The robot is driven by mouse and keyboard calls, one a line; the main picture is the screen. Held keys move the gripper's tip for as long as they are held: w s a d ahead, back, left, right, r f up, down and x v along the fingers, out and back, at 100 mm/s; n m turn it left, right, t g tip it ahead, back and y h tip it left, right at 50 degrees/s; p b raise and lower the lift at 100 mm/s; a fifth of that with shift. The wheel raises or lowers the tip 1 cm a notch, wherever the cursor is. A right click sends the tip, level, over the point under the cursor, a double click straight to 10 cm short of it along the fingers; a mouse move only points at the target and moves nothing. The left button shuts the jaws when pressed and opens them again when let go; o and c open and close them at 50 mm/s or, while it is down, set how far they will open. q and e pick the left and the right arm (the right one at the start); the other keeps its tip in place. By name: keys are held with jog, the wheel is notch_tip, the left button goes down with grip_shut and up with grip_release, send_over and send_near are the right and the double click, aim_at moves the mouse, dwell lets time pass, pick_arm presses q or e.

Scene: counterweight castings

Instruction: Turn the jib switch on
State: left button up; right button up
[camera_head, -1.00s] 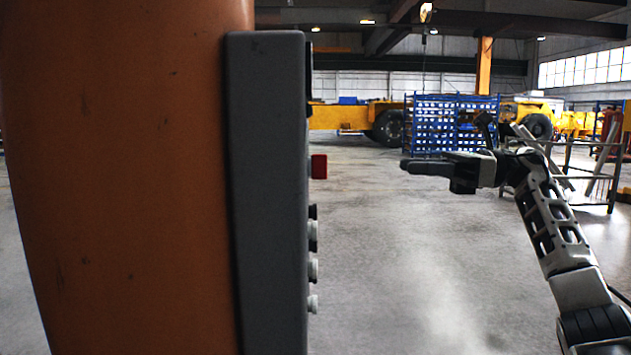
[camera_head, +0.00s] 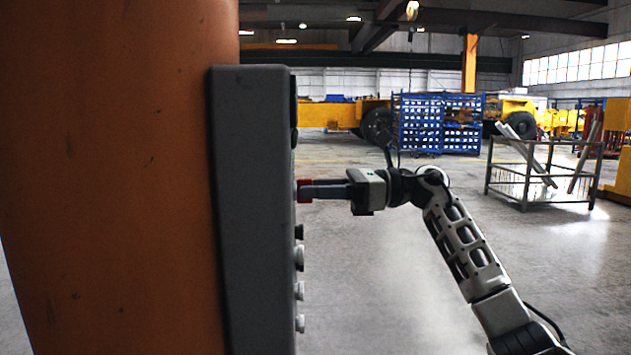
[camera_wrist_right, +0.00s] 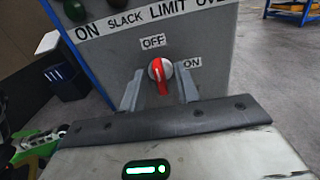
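The jib switch is a red and white rotary knob on a grey control box (camera_head: 255,210). In the right wrist view the red knob (camera_wrist_right: 160,72) has an OFF label (camera_wrist_right: 153,41) above it and an ON label (camera_wrist_right: 192,62) to its right. Its red bar stands nearly upright, slightly tilted. My right gripper (camera_head: 314,191) reaches the box from the right, level with the red knob (camera_head: 303,184). In the wrist view its two fingers stand apart, one on each side of the knob, with gaps visible. My left gripper is not in view.
The box is mounted on a thick orange column (camera_head: 120,180). Pale buttons (camera_head: 299,258) stick out below the switch. A metal rack (camera_head: 545,165) stands behind my right arm, and a blue shelf (camera_head: 440,122) farther back. The floor between is open.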

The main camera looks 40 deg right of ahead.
jog(key=shift+w+a, duration=0.1)
jog(key=shift+c, duration=0.3)
grip_shut()
jog(key=shift+m, duration=0.4)
pick_arm(q)
jog(key=p, duration=0.1)
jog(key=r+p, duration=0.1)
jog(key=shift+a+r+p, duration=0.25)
jog(key=shift+p, duration=0.15)
pick_arm(e)
jog(key=m, duration=1.7)
jog(key=shift+w+f, duration=0.15)
